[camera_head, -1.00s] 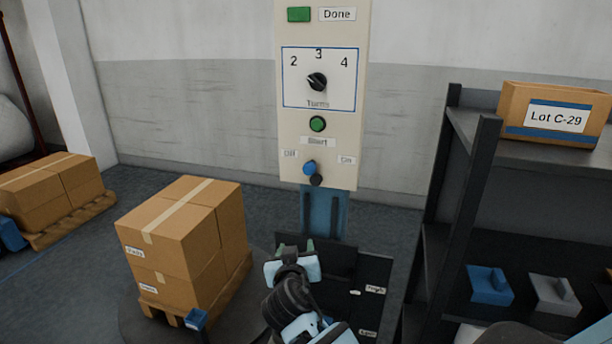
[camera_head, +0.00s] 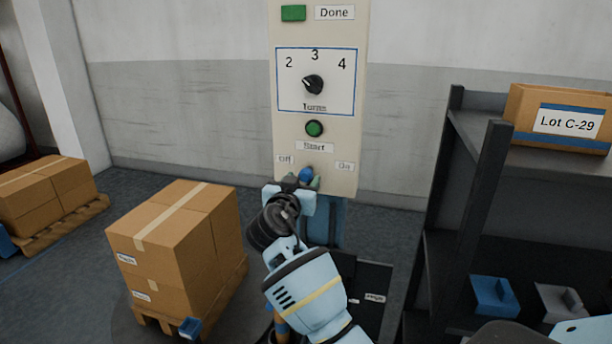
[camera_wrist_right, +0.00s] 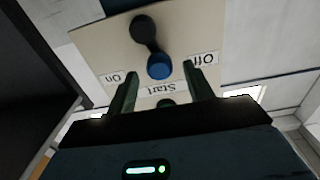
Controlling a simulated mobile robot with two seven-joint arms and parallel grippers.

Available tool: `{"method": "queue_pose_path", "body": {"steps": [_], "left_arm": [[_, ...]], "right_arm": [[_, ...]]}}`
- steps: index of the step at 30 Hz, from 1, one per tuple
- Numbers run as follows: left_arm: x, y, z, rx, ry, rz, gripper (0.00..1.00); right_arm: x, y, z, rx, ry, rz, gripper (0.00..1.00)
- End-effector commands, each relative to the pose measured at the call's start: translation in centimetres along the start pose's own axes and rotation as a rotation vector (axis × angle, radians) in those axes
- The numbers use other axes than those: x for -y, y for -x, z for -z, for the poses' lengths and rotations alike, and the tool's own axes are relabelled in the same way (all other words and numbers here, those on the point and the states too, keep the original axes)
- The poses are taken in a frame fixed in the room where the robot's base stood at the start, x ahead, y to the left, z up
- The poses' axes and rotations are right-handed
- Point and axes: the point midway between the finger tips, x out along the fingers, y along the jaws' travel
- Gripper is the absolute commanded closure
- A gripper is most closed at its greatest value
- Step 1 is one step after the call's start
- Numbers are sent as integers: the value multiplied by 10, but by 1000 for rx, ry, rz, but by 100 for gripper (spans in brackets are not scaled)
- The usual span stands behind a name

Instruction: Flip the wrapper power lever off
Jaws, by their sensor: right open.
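The power lever has a blue knob (camera_head: 305,174) and sits low on the pale wrapper panel (camera_head: 345,118), between the Off label (camera_head: 285,159) and the On label (camera_head: 344,167). In the wrist view the picture is upside down; the knob (camera_wrist_right: 160,66) and its black pivot (camera_wrist_right: 143,27) show clearly, the lever leaning a little toward the Off side. My right gripper (camera_head: 305,183) is open at the lever, and its fingers (camera_wrist_right: 162,75) stand either side of the knob. Whether they touch it I cannot tell. My left gripper is not in view.
Above the lever are the green Start button (camera_head: 314,129), the Turns dial (camera_head: 313,84) and the green Done light (camera_head: 293,13). Stacked cartons (camera_head: 175,245) stand at left. A dark shelf (camera_head: 486,185) with a Lot C-29 box (camera_head: 558,118) stands at right.

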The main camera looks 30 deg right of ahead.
Motion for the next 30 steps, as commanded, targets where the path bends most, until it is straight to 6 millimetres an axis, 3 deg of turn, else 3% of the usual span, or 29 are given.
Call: {"method": "queue_pose_path", "body": {"steps": [7,18,28,30], "left_arm": [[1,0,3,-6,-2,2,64],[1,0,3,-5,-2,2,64],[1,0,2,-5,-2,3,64],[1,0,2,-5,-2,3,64]], "right_arm": [[0,-27,1,0,2,-1,48],[0,-32,-1,1,0,0,48],[0,-32,-1,1,1,0,90],[0,-32,-1,1,2,0,93]]}}
